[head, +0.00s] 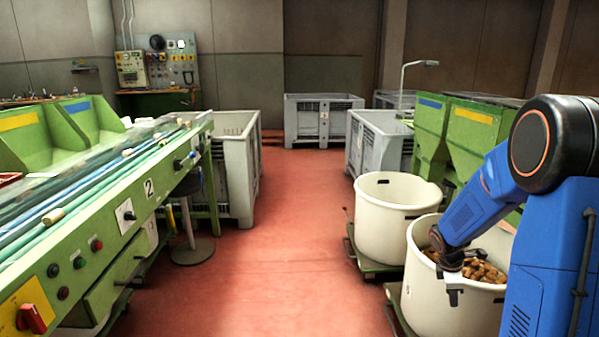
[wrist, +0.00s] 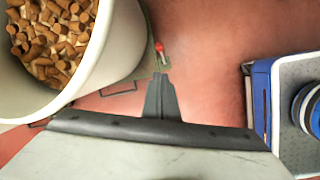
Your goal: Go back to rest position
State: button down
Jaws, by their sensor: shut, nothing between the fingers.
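My gripper (head: 453,289) is at the end of my blue arm, which reaches down from the right to the near rim of the front white bin (head: 440,316). In the wrist view my gripper (wrist: 161,90) is shut and empty, with its fingers together over the red floor beside the bin. Cork stoppers (head: 487,271) lie loose in this bin; they also show in the wrist view (wrist: 52,38) at the upper left. In the head view I cannot tell whether the gripper touches the rim.
A second white bin (head: 385,222), seemingly empty, stands behind the first. A green sorting machine (head: 128,215) runs along the left, with a stool (head: 193,254) beside it. Grey crates (head: 318,122) stand at the back. The red floor (head: 290,230) between is clear.

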jog(key=s+a+r+m+t, duration=0.1)
jog(key=s+a+r+m, duration=0.4)
jog(key=r, duration=0.3)
jog(key=s+a+r+m+t, duration=0.1)
jog(key=s+a+r+m, duration=0.1)
jog(key=s+a+r, duration=0.5)
jog(key=s+a+r+m+t+y, duration=0.1)
jog(key=s+a+r+m, duration=0.2)
jog(key=s, duration=0.6)
jog(key=s+a+r+m+t+y, duration=0.1)
jog(key=s+a+r+m+y, duration=0.1)
jog(key=s+a, duration=0.4)
jog(key=s+r+m, duration=0.1)
jog(key=s+m, duration=0.1)
jog(key=s, duration=0.1)
jog(key=shift+r, duration=0.15)
